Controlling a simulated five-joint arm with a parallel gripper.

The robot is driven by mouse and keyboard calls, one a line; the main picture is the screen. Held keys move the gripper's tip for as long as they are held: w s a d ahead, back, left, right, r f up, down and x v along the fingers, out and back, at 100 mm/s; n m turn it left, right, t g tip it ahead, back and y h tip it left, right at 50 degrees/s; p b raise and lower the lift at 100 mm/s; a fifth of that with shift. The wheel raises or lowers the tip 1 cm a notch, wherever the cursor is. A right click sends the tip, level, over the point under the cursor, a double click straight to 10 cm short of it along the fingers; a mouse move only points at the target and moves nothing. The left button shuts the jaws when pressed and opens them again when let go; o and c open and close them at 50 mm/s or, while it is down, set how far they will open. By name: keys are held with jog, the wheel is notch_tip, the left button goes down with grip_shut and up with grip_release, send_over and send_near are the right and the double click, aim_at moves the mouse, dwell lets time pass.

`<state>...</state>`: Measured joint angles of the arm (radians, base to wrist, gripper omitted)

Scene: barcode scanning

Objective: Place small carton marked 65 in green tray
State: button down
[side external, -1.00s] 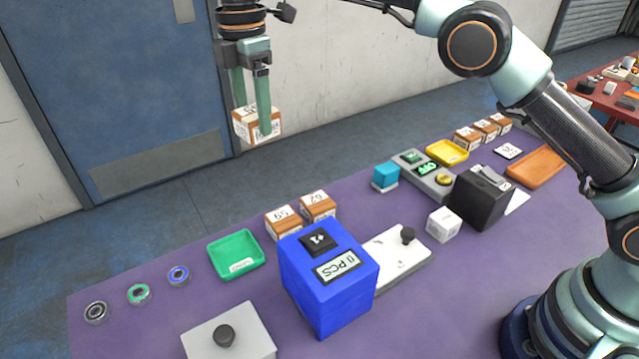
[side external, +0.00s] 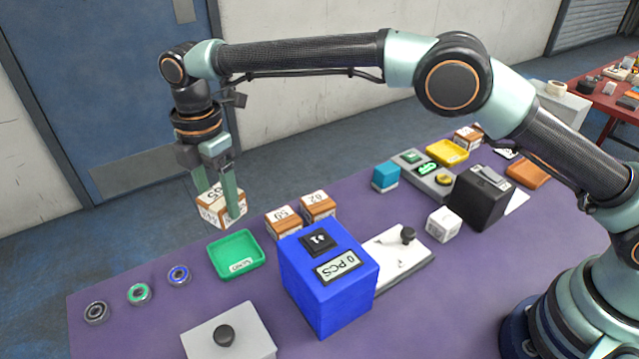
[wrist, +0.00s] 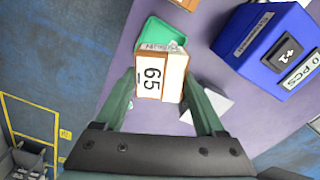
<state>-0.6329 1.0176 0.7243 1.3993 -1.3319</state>
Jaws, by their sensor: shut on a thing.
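The small carton marked 65 (wrist: 152,78) is white and brown, and its label reads clearly in the wrist view. My gripper (side external: 222,205) is shut on this carton (side external: 213,213), with one finger on each side of it. It holds the carton in the air above and slightly left of the green tray (side external: 236,272) in the side view. The green tray is empty and lies on the purple table. In the wrist view the tray (wrist: 158,31) is partly hidden behind the carton.
Two cartons (side external: 318,206) stand right of the tray. A blue box with a display (side external: 328,285) is in front of them. Bearings (side external: 139,293) lie left of the tray, and a grey plate with a black knob (side external: 250,335) is at the front.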

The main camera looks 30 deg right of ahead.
notch_tip(320, 180, down, 11)
jog(key=shift+f, duration=0.2)
dwell(0.3)
jog(key=shift+f, duration=0.1)
